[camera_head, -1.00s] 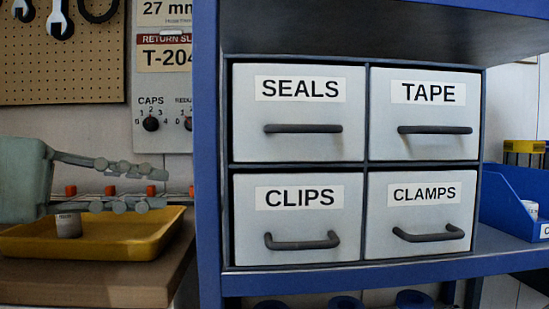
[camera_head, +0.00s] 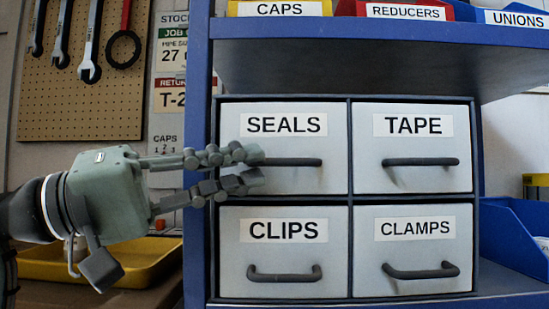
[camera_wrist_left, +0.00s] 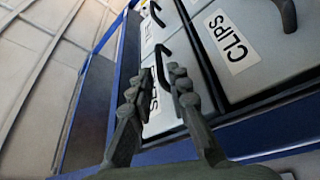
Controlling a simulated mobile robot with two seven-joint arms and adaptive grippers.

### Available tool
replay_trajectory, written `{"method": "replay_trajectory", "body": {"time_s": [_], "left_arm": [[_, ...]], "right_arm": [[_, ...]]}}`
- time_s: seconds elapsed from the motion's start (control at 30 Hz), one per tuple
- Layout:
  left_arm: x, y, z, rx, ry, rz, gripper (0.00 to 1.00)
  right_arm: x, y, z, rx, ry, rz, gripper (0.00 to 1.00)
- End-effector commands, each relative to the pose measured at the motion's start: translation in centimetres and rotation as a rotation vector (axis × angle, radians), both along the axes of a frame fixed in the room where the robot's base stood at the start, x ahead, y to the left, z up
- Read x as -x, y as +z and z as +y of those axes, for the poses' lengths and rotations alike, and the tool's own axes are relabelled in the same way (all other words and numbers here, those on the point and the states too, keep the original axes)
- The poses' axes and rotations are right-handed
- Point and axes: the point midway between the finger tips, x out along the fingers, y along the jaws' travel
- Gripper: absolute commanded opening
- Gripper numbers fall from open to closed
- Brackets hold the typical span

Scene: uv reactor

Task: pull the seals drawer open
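The seals drawer (camera_head: 335,130) is the top left one of a white drawer block and is closed. Its dark bar handle (camera_head: 298,162) runs level below the SEALS label. My left gripper (camera_head: 256,168) comes in from the left with its fingers apart, one above the other. Its tips overlap the handle's left end in the head view; whether they touch it I cannot tell. In the left wrist view the left gripper (camera_wrist_left: 161,74) is also open, with the drawer's handle (camera_wrist_left: 165,55) just past the fingertips. My right gripper is out of view.
Tape (camera_head: 465,150), clips (camera_head: 335,245) and clamps (camera_head: 465,240) drawers are closed, each with a protruding handle. A blue rack post (camera_head: 197,100) stands left of the drawers. A yellow tray (camera_head: 150,262) lies behind and below my left gripper.

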Motion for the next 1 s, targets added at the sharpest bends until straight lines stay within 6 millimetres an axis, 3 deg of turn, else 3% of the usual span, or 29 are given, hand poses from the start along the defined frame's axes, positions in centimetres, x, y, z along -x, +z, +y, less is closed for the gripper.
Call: {"method": "replay_trajectory", "body": {"time_s": [0.1,0.3,0.6,0.77,1.0], "left_arm": [[-0.6,0.5,-1.8,0.001,-0.004,0.001,0.17],[-1.3,0.8,-3.6,0.000,-0.001,0.002,0.17],[-1.4,0.8,-3.8,-0.001,0.001,0.003,0.17],[-1.4,0.8,-3.8,-0.001,0.001,0.003,0.00],[-1.4,0.8,-3.8,-0.001,0.001,0.002,0.00]], "right_arm": [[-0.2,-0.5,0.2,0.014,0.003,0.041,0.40],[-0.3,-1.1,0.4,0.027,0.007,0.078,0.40],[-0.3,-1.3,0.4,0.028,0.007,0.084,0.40],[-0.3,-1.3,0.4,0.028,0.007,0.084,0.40],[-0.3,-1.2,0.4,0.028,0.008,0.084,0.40]]}}
